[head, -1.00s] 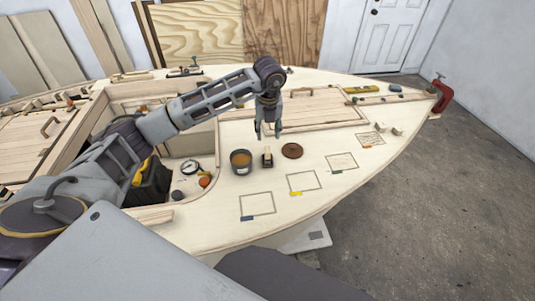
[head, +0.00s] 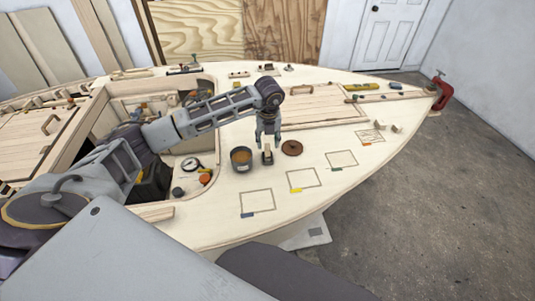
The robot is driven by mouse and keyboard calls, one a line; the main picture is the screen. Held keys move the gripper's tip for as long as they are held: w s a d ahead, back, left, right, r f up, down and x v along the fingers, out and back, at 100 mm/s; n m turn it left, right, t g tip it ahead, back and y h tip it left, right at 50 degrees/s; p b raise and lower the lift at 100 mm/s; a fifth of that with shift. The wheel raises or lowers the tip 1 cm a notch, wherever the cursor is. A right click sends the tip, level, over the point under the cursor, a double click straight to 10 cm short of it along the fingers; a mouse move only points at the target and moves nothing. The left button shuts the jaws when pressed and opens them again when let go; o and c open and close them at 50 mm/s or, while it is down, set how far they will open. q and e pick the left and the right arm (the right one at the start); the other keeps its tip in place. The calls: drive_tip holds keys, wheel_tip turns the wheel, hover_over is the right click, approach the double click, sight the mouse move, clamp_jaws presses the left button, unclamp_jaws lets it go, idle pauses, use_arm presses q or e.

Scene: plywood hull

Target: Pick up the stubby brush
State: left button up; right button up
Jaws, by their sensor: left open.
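The stubby brush (head: 267,156) is a small brush with a pale handle and a dark lower part. It stands on the pale plywood deck (head: 225,215) in the head view, between a grey pot and a brown disc. My left gripper (head: 268,143) points down just above the brush, with its fingers open at the sides of the handle's top. I cannot tell whether the fingers touch it. My right gripper is not in view.
The grey pot (head: 241,158) with orange-brown contents stands close left of the brush. The brown disc (head: 292,148) lies close right. Outlined rectangles with coloured tabs (head: 257,201) mark the clear deck in front. An open cockpit well (head: 190,150) lies left.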

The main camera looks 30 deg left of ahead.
sight(268, 147)
use_arm(q)
drive_tip(key=shift+w+f, duration=0.1)
drive_tip(key=shift+f, duration=0.9)
drive_tip(key=f, duration=0.2)
drive_tip(key=f+p, duration=0.1)
drive_tip(key=shift+w+a+f, duration=0.15)
drive_tip(key=shift+w+a, duration=0.05)
drive_tip(key=shift+w, duration=0.05)
drive_tip(key=shift+a+f, duration=0.1)
drive_tip(key=shift+f, duration=0.65)
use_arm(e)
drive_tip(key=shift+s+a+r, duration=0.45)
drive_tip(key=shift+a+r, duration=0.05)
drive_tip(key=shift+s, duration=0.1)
use_arm(q)
drive_tip(key=shift+w, duration=0.1)
clamp_jaws()
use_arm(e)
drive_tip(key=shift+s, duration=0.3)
use_arm(q)
drive_tip(key=shift+r, duration=0.2)
